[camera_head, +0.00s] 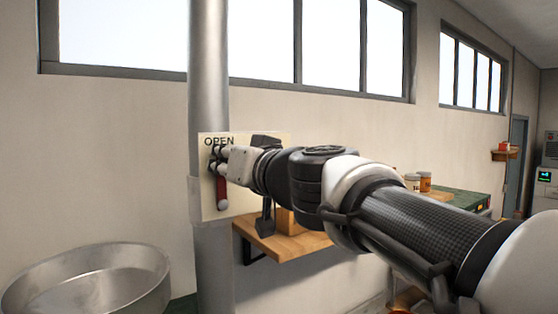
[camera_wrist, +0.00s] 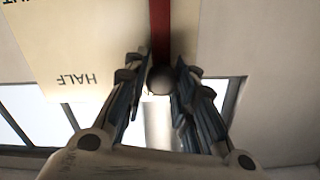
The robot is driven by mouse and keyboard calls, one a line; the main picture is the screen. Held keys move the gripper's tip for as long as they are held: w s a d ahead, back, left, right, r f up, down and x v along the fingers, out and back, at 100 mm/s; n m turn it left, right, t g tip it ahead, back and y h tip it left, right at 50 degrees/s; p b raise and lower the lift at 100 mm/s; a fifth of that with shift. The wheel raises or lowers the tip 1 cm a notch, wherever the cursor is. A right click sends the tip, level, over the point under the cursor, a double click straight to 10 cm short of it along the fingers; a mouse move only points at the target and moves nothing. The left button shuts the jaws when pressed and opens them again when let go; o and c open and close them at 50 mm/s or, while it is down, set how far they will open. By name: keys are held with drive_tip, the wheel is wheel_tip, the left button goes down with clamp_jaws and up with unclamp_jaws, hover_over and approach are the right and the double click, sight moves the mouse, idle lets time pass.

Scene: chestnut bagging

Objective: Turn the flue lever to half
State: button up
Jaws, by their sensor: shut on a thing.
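The flue lever (camera_head: 222,190) is a red bar on a cream plate (camera_head: 207,204) fixed to the grey flue pipe. It stands upright, its upper end just under the word OPEN, with a round grey boss at its lower end. My gripper (camera_head: 218,162) is at the upper end, its fingers partly hiding it. In the wrist view, which is upside down, my gripper (camera_wrist: 160,88) has its fingers on both sides of the lever's dark round knob (camera_wrist: 160,80). The red bar (camera_wrist: 161,30) runs away from the knob. The word HALF (camera_wrist: 78,79) is on the plate to one side.
A large metal pan (camera_head: 90,285) stands at lower left. A wooden shelf (camera_head: 283,245) with dark and wooden items is right of the pipe (camera_head: 208,80), below my arm. Windows run along the wall above.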

clamp_jaws()
drive_tip(key=shift+d, duration=0.1)
drive_tip(key=w+d+f+m+b, duration=0.2)
drive_tip(key=w+d+m+b, duration=0.1)
drive_tip(key=m, duration=0.5)
drive_tip(key=shift+w+d+f+m+b, duration=0.15)
drive_tip(key=shift+w+d+m+b, duration=0.2)
drive_tip(key=shift+d+b, duration=0.8)
drive_tip(key=shift+s+a, duration=0.1)
drive_tip(key=shift+a, duration=0.15)
